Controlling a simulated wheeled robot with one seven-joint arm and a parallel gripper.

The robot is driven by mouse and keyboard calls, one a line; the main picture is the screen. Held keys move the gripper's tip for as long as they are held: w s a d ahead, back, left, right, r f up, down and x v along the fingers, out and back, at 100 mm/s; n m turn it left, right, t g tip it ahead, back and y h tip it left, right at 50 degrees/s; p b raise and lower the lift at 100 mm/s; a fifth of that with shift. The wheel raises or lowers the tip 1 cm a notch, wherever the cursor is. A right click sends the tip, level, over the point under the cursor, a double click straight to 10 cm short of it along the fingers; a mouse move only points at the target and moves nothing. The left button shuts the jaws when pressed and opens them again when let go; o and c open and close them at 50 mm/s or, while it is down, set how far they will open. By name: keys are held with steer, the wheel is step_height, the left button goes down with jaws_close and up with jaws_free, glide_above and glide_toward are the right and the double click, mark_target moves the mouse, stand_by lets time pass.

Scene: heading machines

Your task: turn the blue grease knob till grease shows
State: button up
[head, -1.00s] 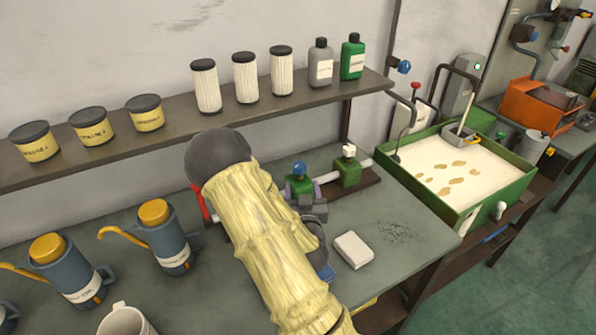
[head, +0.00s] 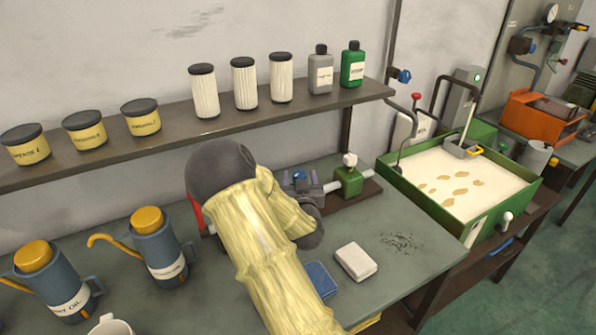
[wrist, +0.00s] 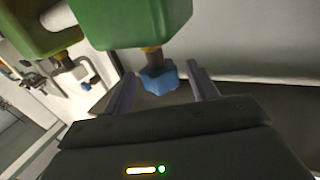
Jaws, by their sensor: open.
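The blue knob (head: 299,175) shows just above my gripper (head: 303,189) in the head view, at the back of the bench. In the wrist view the blue knob (wrist: 159,82) is lobed and sits on a short brass stem under a green block (wrist: 135,25). It lies between the two fingers of my gripper (wrist: 161,80). The fingers are open, one on each side, with gaps visible. In the head view my gripper and arm hide most of that green block. No grease is visible around the knob.
A second green block (head: 347,183) with a white knob stands to the right. A shelf (head: 150,152) with jars, filters and bottles runs behind. A white block (head: 356,261) and a blue pad (head: 320,279) lie on the bench. Oil cans (head: 160,250) stand left.

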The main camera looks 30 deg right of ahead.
mark_target(299, 173)
steer(key=shift+x, duration=1.55)
steer(key=c, duration=0.9)
steer(key=shift+a, duration=0.2)
steer(key=shift+c, duration=0.3)
steer(key=shift+d+f, duration=0.1)
steer(key=shift+d, duration=0.05)
